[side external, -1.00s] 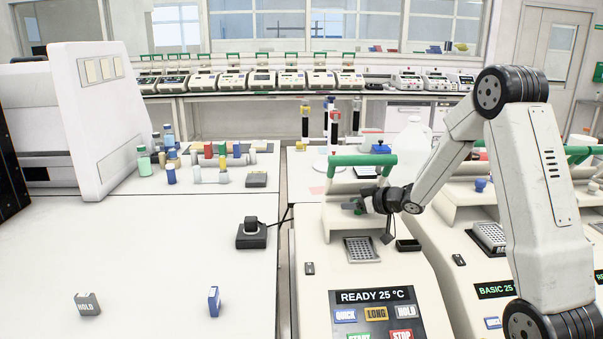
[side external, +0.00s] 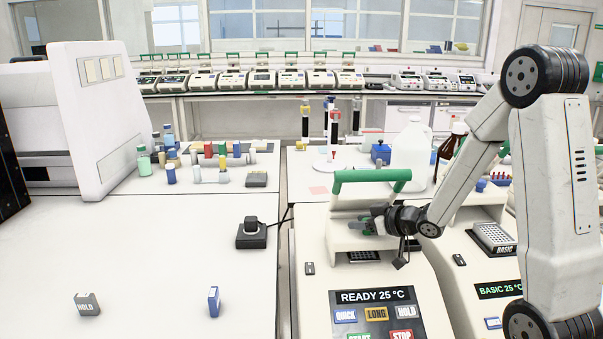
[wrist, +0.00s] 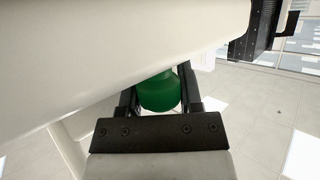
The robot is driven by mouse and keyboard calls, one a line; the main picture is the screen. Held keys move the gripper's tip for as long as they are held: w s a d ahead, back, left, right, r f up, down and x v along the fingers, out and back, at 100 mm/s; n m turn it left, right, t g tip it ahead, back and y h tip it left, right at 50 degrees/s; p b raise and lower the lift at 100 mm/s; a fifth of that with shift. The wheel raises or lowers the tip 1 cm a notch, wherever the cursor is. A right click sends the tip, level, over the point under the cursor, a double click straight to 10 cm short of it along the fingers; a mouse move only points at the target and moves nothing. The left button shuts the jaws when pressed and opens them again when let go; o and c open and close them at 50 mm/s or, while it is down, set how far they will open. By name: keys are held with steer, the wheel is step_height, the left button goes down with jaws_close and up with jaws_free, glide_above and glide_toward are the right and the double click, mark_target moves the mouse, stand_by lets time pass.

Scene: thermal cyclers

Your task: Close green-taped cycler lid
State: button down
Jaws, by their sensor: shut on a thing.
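The near cycler (side external: 375,285) has a READY 25 °C screen. Its cream lid (side external: 345,236) bears a green bar (side external: 371,181) across the top, and is tilted partly down over the well block (side external: 363,257), of which only a front strip shows. My gripper (side external: 366,227) is at the lid's front, below the bar. In the wrist view, my gripper (wrist: 160,72) is shut on a green rounded grip piece (wrist: 160,94) between its fingers, beneath a large cream surface. I cannot make out separate tape.
A second cycler (side external: 470,270) reading BASIC 25 °C stands at right, with its well block exposed. A white jug (side external: 409,155) and a brown bottle (side external: 449,150) stand behind.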

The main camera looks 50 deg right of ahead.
mark_target(378, 239)
steer(key=shift+s+a, duration=0.1)
steer(key=shift+a, duration=0.1)
steer(key=shift+c, duration=1.3)
jaws_free()
steer(key=shift+s, duration=0.15)
steer(key=shift+r+v, duration=0.2)
steer(key=shift+v, duration=1.05)
steer(key=shift+r+v, duration=0.15)
steer(key=shift+v, duration=1.15)
step_height(378, 239, up, 6)
steer(key=shift+w, duration=0.2)
